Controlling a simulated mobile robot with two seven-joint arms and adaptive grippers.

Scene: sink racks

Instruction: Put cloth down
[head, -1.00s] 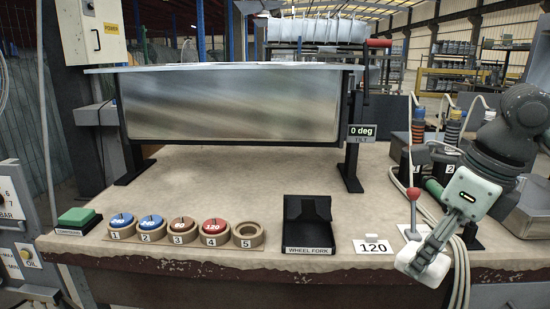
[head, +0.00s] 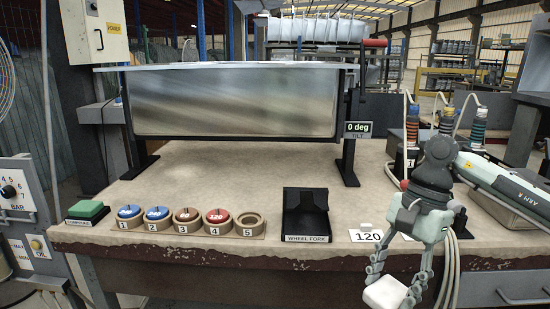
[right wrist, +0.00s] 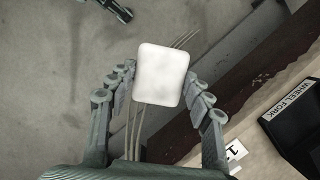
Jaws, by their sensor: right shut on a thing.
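The cloth (head: 385,293) is a small white rounded pad. My right gripper (head: 391,287) points down and is shut on it, with a finger on each side. The right wrist view shows the cloth (right wrist: 162,76) between the fingers, with grey floor behind it. It hangs in front of the bench's front edge, clear of the top. My left gripper is not in view.
A metal tank (head: 237,103) stands behind. The middle of the bench is clear.

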